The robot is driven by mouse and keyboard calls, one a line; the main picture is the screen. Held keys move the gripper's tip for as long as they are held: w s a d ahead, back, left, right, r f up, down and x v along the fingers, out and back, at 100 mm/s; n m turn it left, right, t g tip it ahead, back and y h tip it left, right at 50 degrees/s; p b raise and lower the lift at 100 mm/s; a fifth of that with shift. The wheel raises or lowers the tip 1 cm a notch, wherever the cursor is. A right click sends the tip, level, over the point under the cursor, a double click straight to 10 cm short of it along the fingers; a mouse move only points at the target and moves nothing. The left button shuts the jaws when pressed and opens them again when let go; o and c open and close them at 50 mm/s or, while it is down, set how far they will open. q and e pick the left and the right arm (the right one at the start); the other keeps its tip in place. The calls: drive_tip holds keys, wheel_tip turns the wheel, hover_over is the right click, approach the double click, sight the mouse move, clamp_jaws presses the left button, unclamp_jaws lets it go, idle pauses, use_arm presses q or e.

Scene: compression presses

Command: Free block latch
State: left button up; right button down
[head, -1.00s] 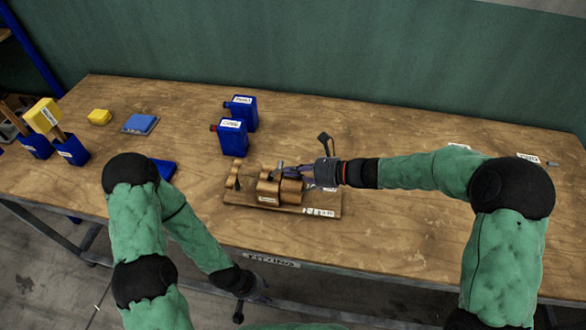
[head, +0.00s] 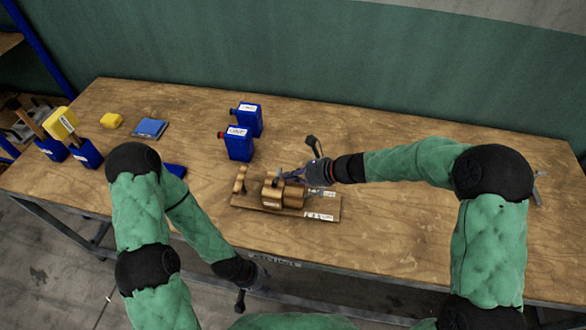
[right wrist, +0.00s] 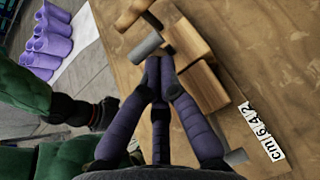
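A wooden press with rounded blocks (head: 271,193) stands on a flat wooden base board (head: 262,208) near the front middle of the table. In the right wrist view its wooden block (right wrist: 203,86) lies just right of my fingertips, and a grey metal cylinder (right wrist: 146,47), perhaps the latch, is just beyond them. My right gripper (head: 284,175) is over the top of the press. Its dark purple fingers (right wrist: 158,68) come together at the tips, with nothing clearly between them. Contact with the cylinder is unclear. My left gripper (head: 258,280) hangs low off the table's front edge; its fingers are too small to read.
Two blue canisters (head: 240,145) stand behind the press. A label with characters (right wrist: 262,130) is on the base board. The table's right side (head: 400,215) is mostly clear.

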sight(280, 173)
drive_tip(key=shift+w+a+r+g+h+p, duration=0.15)
drive_tip(key=shift+a+r+h+p, duration=0.45)
drive_tip(key=shift+p, duration=1.6)
drive_tip(key=shift+a+r+g+h+p, duration=0.2)
drive_tip(key=shift+h+p, duration=0.65)
drive_tip(key=shift+p, duration=1.3)
drive_tip(key=shift+w+a+r+g+h+p, duration=0.15)
drive_tip(key=shift+a+h+p, duration=0.5)
drive_tip(key=shift+p, duration=1.55)
drive_tip(key=shift+a+r+p, duration=0.1)
drive_tip(key=shift+a+p, duration=0.1)
drive_tip(key=shift+p, duration=0.65)
drive_tip(key=shift+a+p, duration=0.45)
drive_tip(key=shift+a, duration=0.05)
drive_tip(key=shift+r, duration=0.1)
drive_tip(key=shift+r+p, duration=0.7)
drive_tip(key=shift+d, duration=0.15)
